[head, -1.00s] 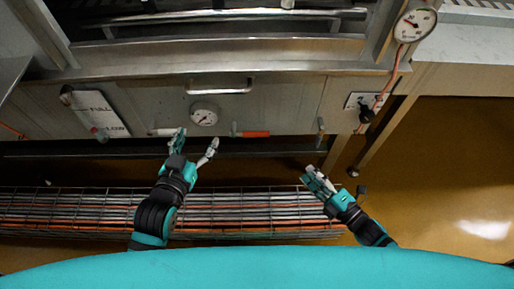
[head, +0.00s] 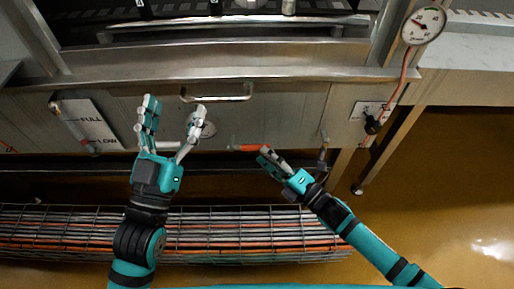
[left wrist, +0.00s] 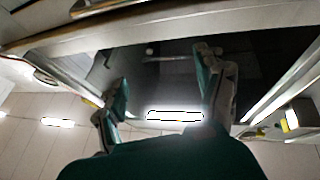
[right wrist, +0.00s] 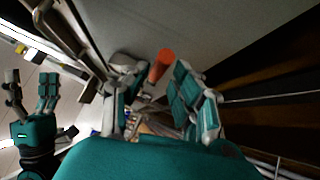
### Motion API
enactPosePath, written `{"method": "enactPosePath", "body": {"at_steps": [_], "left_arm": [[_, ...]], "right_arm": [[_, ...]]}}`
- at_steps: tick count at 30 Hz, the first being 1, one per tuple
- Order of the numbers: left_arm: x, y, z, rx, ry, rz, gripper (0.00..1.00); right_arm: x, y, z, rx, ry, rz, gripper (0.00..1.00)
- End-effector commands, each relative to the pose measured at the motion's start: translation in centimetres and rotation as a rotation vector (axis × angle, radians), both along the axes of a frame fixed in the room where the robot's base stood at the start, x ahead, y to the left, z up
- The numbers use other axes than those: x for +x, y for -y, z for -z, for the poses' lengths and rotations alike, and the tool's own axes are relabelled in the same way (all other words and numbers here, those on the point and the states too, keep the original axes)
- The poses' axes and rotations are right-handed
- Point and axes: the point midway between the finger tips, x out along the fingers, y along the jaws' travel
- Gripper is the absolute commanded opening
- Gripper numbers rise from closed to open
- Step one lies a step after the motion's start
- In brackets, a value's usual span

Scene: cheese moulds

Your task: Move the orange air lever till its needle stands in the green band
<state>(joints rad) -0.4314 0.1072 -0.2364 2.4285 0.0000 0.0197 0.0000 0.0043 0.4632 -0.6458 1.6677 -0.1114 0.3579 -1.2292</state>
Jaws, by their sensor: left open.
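My right gripper (head: 268,158) is just below and right of the lever's orange end. In the right wrist view the orange grip (right wrist: 161,66) shows ahead between its spread fingers, and contact cannot be told.
A larger gauge (head: 422,23) stands at top right, its hose running to a black knob (head: 372,127). A wire cable tray (head: 60,230) runs below.

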Motion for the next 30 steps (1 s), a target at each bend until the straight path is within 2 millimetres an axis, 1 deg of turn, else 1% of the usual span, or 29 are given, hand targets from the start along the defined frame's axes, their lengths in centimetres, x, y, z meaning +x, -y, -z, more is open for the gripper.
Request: {"method": "enactPosePath", "body": {"at_steps": [1,3,7,12,19,25,30], "left_arm": [[-0.3,0.0,-0.4,-0.011,0.038,0.003,0.72],[-0.7,0.0,-1.2,-0.025,0.087,0.005,0.72],[-1.4,0.0,-2.3,-0.045,0.156,0.009,0.72],[-1.8,-0.1,-2.9,-0.055,0.191,0.01,0.72],[-1.8,-0.1,-2.9,-0.055,0.193,0.011,0.72],[-1.8,-0.1,-2.9,-0.055,0.192,0.01,0.72],[-1.8,-0.1,-2.9,-0.055,0.191,0.01,0.72]], "right_arm": [[0.7,-0.8,-0.1,0.003,0.003,-0.002,0.27],[1.4,-1.5,-0.2,0.001,0.003,-0.001,0.27],[2.4,-2.5,-0.4,0.001,0.001,0.0,0.27],[2.9,-2.9,-0.6,0.0,0.0,0.0,0.27],[2.9,-3.0,-0.6,0.0,-0.001,0.0,0.27],[2.9,-2.9,-0.6,0.001,-0.001,0.0,0.0],[2.9,-2.9,-0.6,0.001,0.0,0.0,0.0]]}}
